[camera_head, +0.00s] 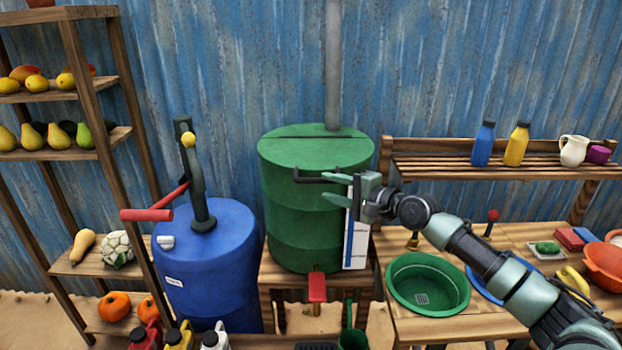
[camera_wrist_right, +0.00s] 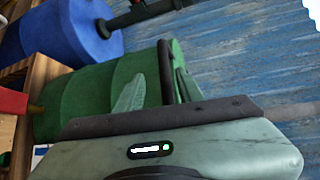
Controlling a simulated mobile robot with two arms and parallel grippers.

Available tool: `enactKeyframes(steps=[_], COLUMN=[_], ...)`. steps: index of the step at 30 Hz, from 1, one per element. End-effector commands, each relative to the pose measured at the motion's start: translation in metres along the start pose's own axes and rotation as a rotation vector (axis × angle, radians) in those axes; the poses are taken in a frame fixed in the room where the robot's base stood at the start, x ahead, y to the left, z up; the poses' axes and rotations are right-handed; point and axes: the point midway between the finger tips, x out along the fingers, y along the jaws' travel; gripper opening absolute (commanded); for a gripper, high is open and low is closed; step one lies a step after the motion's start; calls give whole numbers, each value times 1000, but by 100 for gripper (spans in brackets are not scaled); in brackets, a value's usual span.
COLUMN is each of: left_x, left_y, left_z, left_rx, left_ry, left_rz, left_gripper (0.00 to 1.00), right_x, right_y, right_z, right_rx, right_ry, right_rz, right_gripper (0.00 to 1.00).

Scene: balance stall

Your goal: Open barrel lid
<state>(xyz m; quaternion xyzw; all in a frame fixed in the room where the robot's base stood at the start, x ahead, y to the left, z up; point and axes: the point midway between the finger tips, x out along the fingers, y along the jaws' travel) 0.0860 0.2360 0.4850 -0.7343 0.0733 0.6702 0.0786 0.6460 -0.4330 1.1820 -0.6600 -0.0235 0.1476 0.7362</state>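The green barrel (camera_head: 308,215) stands on a wooden stand, its lid (camera_head: 300,150) lying flat and shut on top. A dark bar handle (camera_head: 312,180) sticks out at the lid's front edge; it also shows in the right wrist view (camera_wrist_right: 165,70). My right gripper (camera_head: 328,186) is at the barrel's front right, level with the handle. Its two pale green fingers are apart. In the right wrist view the handle runs between the fingers (camera_wrist_right: 158,92), with no clear grip on it. My left gripper is out of view.
A blue barrel (camera_head: 205,260) with a hand pump (camera_head: 195,180) stands left of the green one. A red-handled tap (camera_head: 317,288) juts from below. A grey pipe (camera_head: 333,60) rises behind the lid.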

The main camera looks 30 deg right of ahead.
Motion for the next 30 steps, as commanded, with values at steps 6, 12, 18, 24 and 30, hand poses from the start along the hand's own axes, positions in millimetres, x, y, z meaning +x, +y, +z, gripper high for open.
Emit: enactKeyframes(steps=[6,12,18,24,30], left_x=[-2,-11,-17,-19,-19], left_y=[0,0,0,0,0], left_z=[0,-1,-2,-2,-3], left_rx=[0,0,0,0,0], left_ry=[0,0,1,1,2], left_rz=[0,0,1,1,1], left_gripper=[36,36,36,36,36], right_x=[4,28,58,75,78], right_y=[-9,-12,-10,-9,-8], right_z=[-6,-4,-4,-5,-4], right_rx=[25,23,24,21,19], right_ry=[8,5,6,6,5], right_rz=[-19,-19,-18,-15,-14], right_gripper=[37,37,37,37,37])
